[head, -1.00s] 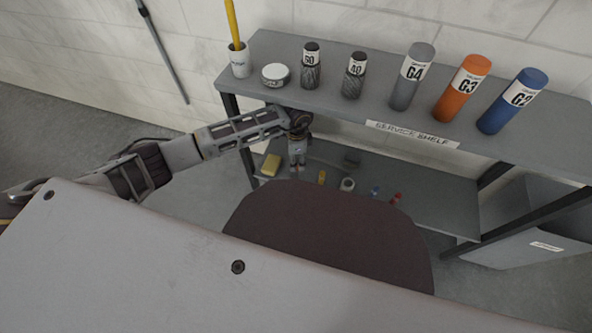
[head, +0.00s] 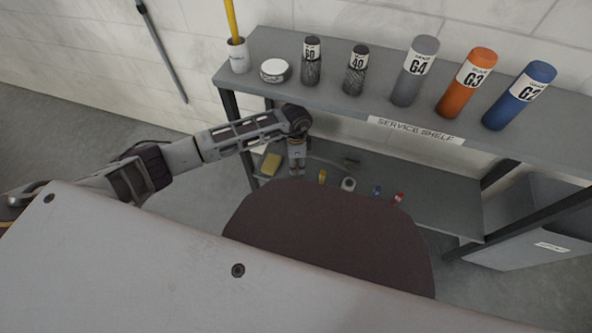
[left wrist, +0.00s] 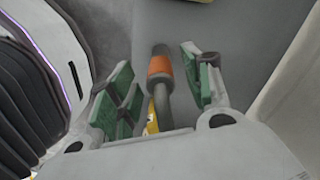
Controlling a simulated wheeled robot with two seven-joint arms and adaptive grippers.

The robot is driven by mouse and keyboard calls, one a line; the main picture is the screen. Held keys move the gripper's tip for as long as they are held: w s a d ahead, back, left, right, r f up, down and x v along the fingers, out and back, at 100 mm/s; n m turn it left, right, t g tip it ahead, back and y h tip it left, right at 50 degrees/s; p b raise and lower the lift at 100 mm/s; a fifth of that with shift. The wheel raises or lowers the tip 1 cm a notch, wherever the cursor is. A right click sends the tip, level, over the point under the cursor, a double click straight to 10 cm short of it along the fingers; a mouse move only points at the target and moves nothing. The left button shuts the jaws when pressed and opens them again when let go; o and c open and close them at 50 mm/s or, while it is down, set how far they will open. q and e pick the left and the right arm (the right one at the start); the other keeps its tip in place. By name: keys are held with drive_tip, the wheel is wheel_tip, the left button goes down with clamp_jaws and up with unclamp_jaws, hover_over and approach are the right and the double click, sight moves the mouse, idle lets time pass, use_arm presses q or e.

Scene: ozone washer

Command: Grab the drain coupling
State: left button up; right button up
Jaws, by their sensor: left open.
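In the left wrist view, a dark cylindrical fitting with an orange band (left wrist: 160,66), which looks like the drain coupling, lies between the fingers of my left gripper (left wrist: 158,90). The green-padded fingers are open, one on each side, with gaps to the fitting. Its lower end is hidden behind the gripper body. In the head view, my left gripper (head: 297,171) is low over the lower shelf (head: 435,200), under the upper shelf's front edge. I cannot make out the coupling there. My right gripper is not in view.
A yellow sponge (head: 271,164) lies just left of the gripper. A yellow-topped item (head: 322,176), a white roll (head: 348,184) and blue and red items stand to its right. The upper shelf (head: 330,103) overhangs with several bottles. A grey bin (head: 530,225) stands at right.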

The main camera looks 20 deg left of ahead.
use_arm(q)
drive_tip(key=shift+f+b, duration=0.75)
drive_tip(key=shift+f, duration=0.75)
drive_tip(key=shift+c, duration=0.7)
drive_tip(key=c, duration=0.9)
clamp_jaws()
drive_tip(key=shift+r, duration=0.2)
